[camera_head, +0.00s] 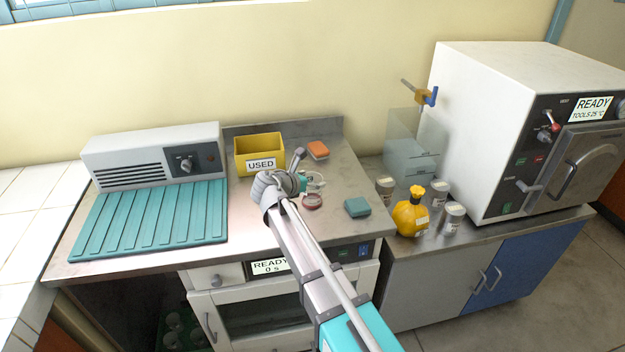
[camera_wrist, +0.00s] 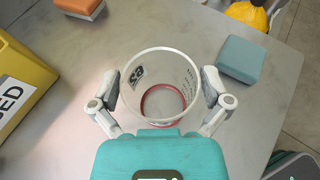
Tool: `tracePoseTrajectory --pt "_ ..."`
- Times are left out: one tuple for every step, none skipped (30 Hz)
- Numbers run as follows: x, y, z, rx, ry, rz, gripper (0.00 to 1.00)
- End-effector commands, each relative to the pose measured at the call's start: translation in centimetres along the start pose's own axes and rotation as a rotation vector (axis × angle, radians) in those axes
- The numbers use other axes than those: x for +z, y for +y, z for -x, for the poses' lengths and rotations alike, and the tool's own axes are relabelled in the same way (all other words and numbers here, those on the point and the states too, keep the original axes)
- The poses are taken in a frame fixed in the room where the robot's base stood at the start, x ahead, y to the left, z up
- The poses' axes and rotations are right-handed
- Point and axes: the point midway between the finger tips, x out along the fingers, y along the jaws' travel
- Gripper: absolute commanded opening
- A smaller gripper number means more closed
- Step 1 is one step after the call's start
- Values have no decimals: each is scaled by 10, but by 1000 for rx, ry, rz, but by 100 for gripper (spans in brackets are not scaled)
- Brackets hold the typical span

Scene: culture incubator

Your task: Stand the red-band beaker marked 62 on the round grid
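A clear beaker (camera_wrist: 187,75) with a red band low down sits in the middle of the wrist view, open end up. Dark printed digits show on its wall, turned and hard to read for certain. Its red ring (camera_head: 312,202) shows in the head view just right of my gripper (camera_head: 301,184), over the grey bench. In the wrist view my gripper (camera_wrist: 160,88) has one finger on each side of the beaker, close to its wall. I cannot tell whether the pads press on it. No round grid can be made out in either view.
A yellow USED bin (camera_head: 246,158) and an orange block (camera_head: 318,149) lie behind. A teal block (camera_head: 357,207) is to the right. A teal ribbed mat (camera_head: 150,222) lies left. A yellow bottle (camera_head: 411,213) and several metal cans stand by a clear upright panel (camera_head: 412,150).

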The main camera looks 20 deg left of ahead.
Motion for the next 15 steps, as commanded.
tracePoseTrajectory --pt "0 0 0 0 0 0 100" --pt "0 0 0 0 0 0 100" --pt "0 0 0 0 0 0 100" --pt "0 0 0 0 0 0 100" --pt "0 0 0 0 0 0 100" --pt "0 0 0 0 0 0 100" --pt "0 0 0 0 0 0 100" --pt "0 0 0 0 0 0 100" --pt "0 0 0 0 0 0 100" --pt "1 0 0 0 0 0 100" --pt "1 0 1 0 0 0 100" --pt "2 0 1 0 0 0 100" --pt "3 0 1 0 0 0 100" --pt "4 0 2 0 0 0 100" --pt "4 0 4 1 0 0 100"
